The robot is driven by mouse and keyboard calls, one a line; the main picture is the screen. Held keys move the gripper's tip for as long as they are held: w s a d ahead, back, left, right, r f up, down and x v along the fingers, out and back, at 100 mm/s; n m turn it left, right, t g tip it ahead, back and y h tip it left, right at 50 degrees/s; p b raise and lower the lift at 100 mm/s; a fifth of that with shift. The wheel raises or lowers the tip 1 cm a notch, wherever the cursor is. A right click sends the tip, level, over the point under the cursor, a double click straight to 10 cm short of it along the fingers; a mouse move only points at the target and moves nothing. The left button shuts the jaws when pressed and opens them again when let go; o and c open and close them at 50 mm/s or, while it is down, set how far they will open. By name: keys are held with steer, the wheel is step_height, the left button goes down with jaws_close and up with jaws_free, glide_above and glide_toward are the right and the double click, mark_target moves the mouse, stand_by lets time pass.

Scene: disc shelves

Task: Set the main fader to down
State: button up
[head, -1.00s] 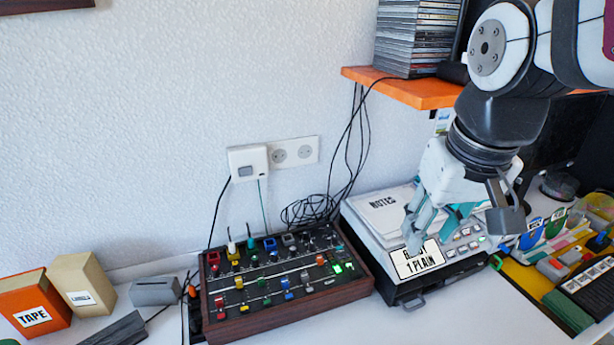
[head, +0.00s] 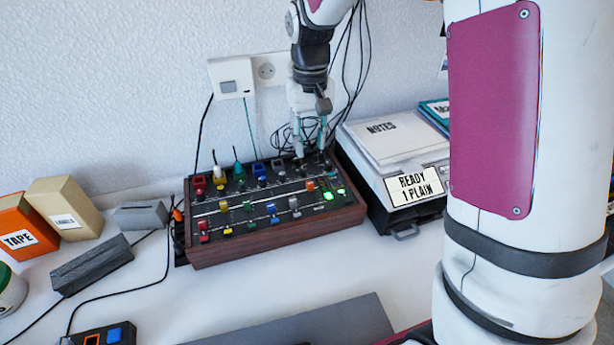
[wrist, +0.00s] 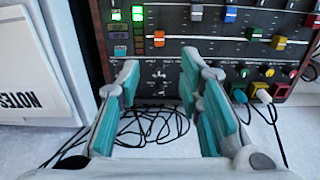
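The mixer (head: 275,240) is a dark panel in a wooden case with coloured fader caps and knobs. An orange cap (head: 310,185) sits alone near its right end, beside green lights (head: 330,194). I cannot read which fader is labelled main. The wrist view shows the orange cap (wrist: 158,39) and a dark knob (wrist: 159,80) beyond my fingertips. My gripper (head: 312,150) is over the back right part of the mixer, pointing down. In the wrist view my gripper (wrist: 166,82) has its teal-padded fingers apart with nothing between them.
A device with a NOTES sheet (head: 382,136) and a READY 1 PLAIN sign (head: 414,186) stands close to the mixer's right. Black cables (wrist: 140,122) lie behind the mixer. A TAPE box (head: 18,240) is at the left. White table shows in front of the mixer.

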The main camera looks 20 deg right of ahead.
mark_target(310, 183)
step_height(310, 183, down, 12)
steer(key=shift+r+b, duration=0.1)
steer(key=shift+b, duration=0.5)
steer(key=shift+c, duration=0.5)
jaws_close()
